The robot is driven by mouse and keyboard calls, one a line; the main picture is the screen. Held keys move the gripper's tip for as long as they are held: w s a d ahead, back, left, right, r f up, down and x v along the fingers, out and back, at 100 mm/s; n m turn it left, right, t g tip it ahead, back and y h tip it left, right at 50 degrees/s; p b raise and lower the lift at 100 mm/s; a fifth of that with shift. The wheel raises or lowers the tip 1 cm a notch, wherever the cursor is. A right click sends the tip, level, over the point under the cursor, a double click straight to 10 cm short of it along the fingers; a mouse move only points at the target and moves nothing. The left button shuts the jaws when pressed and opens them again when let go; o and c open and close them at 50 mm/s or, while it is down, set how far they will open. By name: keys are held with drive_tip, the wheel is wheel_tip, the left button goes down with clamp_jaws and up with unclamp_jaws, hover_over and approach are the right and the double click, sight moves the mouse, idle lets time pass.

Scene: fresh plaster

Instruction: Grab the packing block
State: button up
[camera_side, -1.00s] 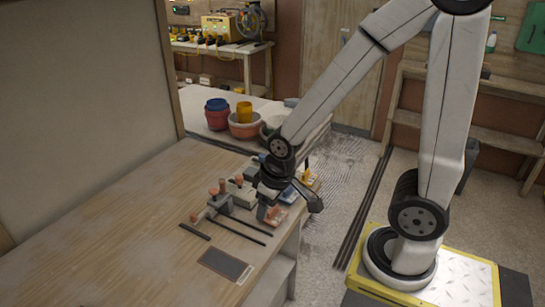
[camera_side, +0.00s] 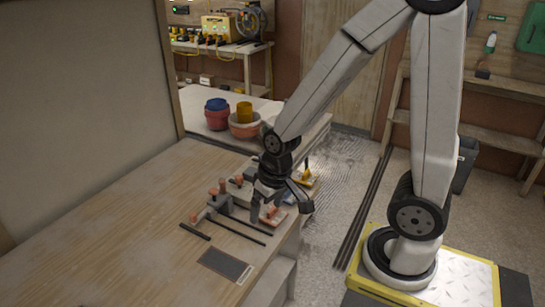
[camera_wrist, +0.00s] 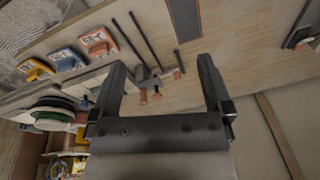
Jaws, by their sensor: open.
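My gripper (camera_side: 275,204) is open and hangs low over the tool row near the table's right edge. In the wrist view its two fingers (camera_wrist: 162,80) are wide apart, with nothing held between them. Ahead of and between them are clamp-like tools with orange knobs (camera_wrist: 157,90), which also show in the side view (camera_side: 222,203). A pale block (camera_wrist: 82,82) is partly hidden behind the left finger. I cannot tell which piece is the packing block.
Coloured tubs (camera_side: 217,115) stand on the bench behind. A tall board (camera_side: 80,100) stands along the table's left. The table's left part is clear.

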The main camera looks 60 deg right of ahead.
drive_tip(key=w+d+f+m+t+y, duration=0.2)
drive_tip(key=w+d+f+m+y, duration=0.15)
drive_tip(key=w+m, duration=0.45)
drive_tip(key=w+d+f+m+t+y, duration=0.25)
drive_tip(key=d+f+m, duration=0.2)
drive_tip(key=m, duration=0.65)
drive_tip(key=w+d+f+m+t+h, duration=0.1)
drive_tip(key=d+m+t+h, duration=0.1)
drive_tip(key=d+m, duration=0.2)
drive_tip(key=w+d+f+m+t+h, duration=0.1)
drive_tip(key=d+f+m+t+h, duration=0.1)
drive_tip(key=d+m, duration=0.3)
drive_tip(key=w+d+f+m+t+h, duration=0.1)
drive_tip(key=d+m, duration=0.4)
drive_tip(key=d, duration=0.6)
drive_tip(key=shift+w+f+t+h, duration=0.2)
drive_tip(key=shift+f+t+h, duration=0.55)
drive_tip(key=shift+t, duration=0.3)
drive_tip(key=shift+w, duration=0.15)
drive_tip(key=shift+x, duration=1.2)
